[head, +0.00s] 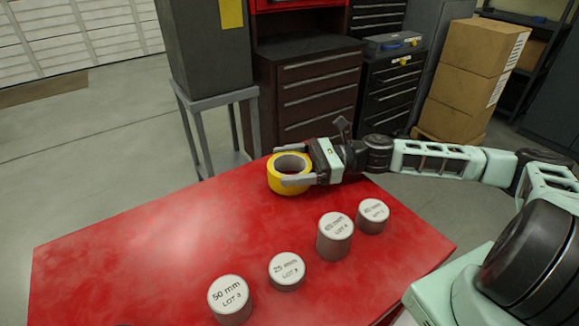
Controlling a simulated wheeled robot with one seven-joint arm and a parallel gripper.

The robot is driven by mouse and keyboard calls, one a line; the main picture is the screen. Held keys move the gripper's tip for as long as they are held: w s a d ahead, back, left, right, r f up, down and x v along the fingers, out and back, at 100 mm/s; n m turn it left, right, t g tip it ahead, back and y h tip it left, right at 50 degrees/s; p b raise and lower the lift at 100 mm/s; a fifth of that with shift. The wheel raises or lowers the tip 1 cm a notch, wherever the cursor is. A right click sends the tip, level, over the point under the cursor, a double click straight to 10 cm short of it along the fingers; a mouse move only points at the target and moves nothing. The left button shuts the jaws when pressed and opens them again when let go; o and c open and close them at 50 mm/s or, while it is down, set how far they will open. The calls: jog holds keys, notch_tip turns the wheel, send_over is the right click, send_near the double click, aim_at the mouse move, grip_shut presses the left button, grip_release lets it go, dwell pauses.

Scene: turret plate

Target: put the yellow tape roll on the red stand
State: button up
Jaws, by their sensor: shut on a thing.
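The yellow tape roll (274,178) is at the far edge of the red tabletop, its hole facing up. My gripper (281,165) comes in from the right and is shut on the roll, one finger on its far side and one on its near side. I cannot tell whether the roll touches the tabletop or hangs just above it. The red tabletop (140,240) is the only large red surface under the roll; no separate red stand can be made out.
Several grey cylinders with white labelled tops stand on the tabletop: 50 mm (231,300), 25 mm (287,272), a taller one (334,238) and one at the right (372,217). The left tabletop is clear. Drawer cabinets (310,95) and cardboard boxes (475,75) stand behind.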

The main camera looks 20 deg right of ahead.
jog(key=shift+f, duration=0.4)
jog(key=shift+f, duration=0.1)
jog(key=o, duration=0.9)
jog(key=shift+o, duration=0.2)
jog(key=shift+d, duration=0.1)
jog(key=d, duration=0.4)
jog(key=s+d+b, duration=0.1)
jog(key=d, duration=0.2)
jog(key=s+d+b, duration=0.1)
jog(key=d, duration=0.3)
jog(key=shift+s+d, duration=0.2)
jog(key=shift+d, duration=0.1)
